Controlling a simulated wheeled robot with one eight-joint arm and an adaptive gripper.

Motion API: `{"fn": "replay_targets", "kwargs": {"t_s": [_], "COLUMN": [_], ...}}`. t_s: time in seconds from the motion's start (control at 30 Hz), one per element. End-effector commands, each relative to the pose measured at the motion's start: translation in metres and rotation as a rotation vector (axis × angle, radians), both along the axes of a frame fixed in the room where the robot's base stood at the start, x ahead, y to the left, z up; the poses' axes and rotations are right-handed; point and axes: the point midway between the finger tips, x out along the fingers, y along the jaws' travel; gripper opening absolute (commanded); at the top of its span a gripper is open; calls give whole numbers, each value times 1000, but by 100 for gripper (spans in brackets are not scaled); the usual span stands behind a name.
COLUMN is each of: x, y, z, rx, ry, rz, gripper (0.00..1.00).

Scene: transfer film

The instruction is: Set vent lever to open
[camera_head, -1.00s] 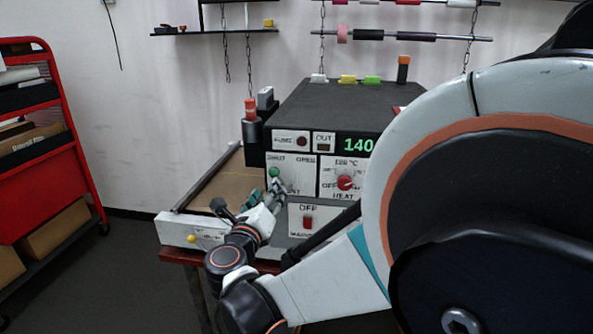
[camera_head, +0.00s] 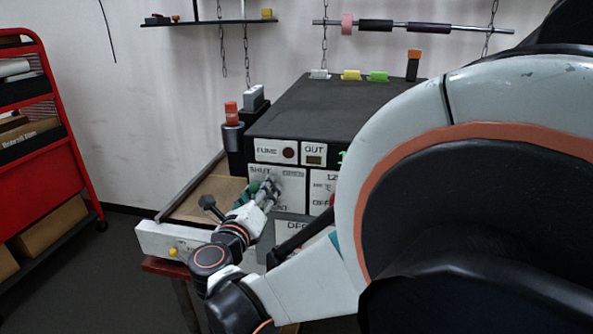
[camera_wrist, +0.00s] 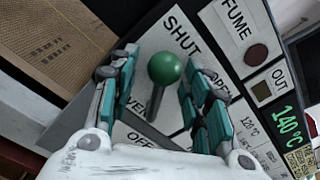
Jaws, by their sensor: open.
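The vent lever is a grey stem with a green ball knob (camera_wrist: 165,69), on a white panel (camera_wrist: 181,37) marked SHUT and, partly hidden, OPEN. In the wrist view the knob lies between the two teal-padded fingers of my gripper (camera_wrist: 161,92), with a gap on each side. The lever appears to lean toward the SHUT side. In the head view my gripper (camera_head: 268,190) is in front of the panel and hides most of the lever. My gripper is open and holds nothing.
The vent panel is on a black machine (camera_head: 330,115) with a FUME lamp (camera_head: 289,152) and an OUT window (camera_head: 314,160) above. A red cart (camera_head: 50,170) stands far left.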

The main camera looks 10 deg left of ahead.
Motion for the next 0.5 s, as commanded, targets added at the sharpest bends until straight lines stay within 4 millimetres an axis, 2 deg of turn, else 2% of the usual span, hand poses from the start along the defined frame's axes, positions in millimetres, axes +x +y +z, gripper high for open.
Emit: {"fn": "replay_targets", "kwargs": {"t_s": [0.13,0.3,0.33,0.5], "x": [0,0,0,0], "y": [0,0,0,0], "z": [0,0,0,0], "rx": [0,0,0,0], "ry": [0,0,0,0], "rz": [0,0,0,0], "gripper": [42,3,0,0]}}
